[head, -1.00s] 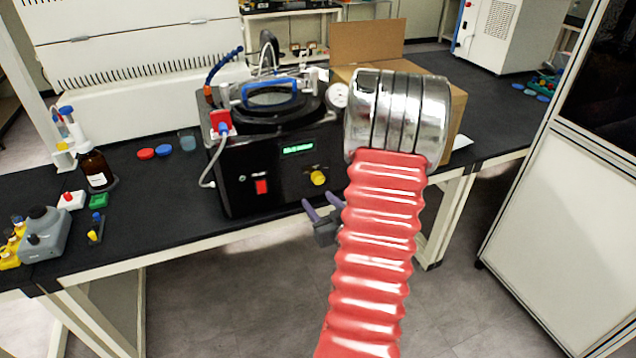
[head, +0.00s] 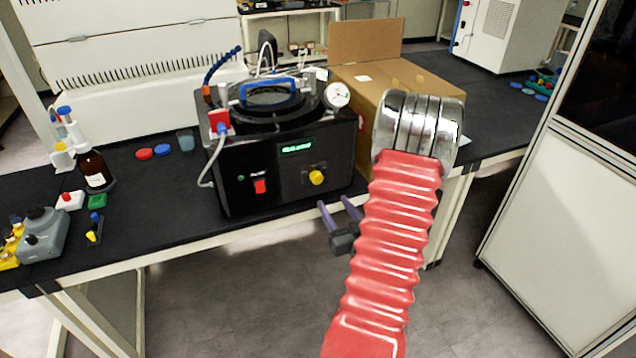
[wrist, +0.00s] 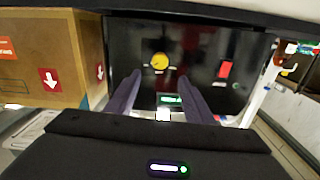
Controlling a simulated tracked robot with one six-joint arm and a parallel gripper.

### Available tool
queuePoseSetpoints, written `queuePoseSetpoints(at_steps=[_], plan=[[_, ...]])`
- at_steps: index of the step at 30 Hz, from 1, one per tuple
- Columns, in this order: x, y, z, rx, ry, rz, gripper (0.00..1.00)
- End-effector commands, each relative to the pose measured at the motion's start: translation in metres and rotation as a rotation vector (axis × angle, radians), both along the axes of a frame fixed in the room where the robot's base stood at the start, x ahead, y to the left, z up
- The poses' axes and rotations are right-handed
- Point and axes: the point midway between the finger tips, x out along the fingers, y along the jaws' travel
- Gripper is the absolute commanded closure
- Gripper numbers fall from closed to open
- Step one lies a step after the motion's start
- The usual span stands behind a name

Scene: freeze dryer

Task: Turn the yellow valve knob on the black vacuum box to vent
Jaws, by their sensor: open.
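The black vacuum box (head: 275,190) stands on the dark bench near its front edge, with a round lid and blue handle on top. Its yellow valve knob (head: 316,177) is on the right of the front face. The knob also shows in the wrist view (wrist: 160,61), upside down, beyond and between my fingers. My gripper (head: 340,210) is in front of the box, below and right of the knob. In the wrist view my gripper (wrist: 157,88) is open and empty, its two purple fingers apart. The fingers do not touch the knob.
A cardboard box (head: 395,80) stands right of the vacuum box, also in the wrist view (wrist: 45,60). A red switch (head: 259,187) is left of the knob. A brown bottle (head: 95,170) and small containers stand at the left. The space before the bench is clear.

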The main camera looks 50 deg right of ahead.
Motion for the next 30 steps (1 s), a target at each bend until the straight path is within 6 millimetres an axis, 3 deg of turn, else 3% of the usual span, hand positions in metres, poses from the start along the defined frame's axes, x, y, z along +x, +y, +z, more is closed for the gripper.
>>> queuePoseSetpoints(at_steps=[21, 30], plan=[[0.093, -0.054, 0.0, -0.001, 0.0, 0.003, 0.52], [0.106, -0.062, 0.0, 0.0, 0.001, 0.001, 0.52]])
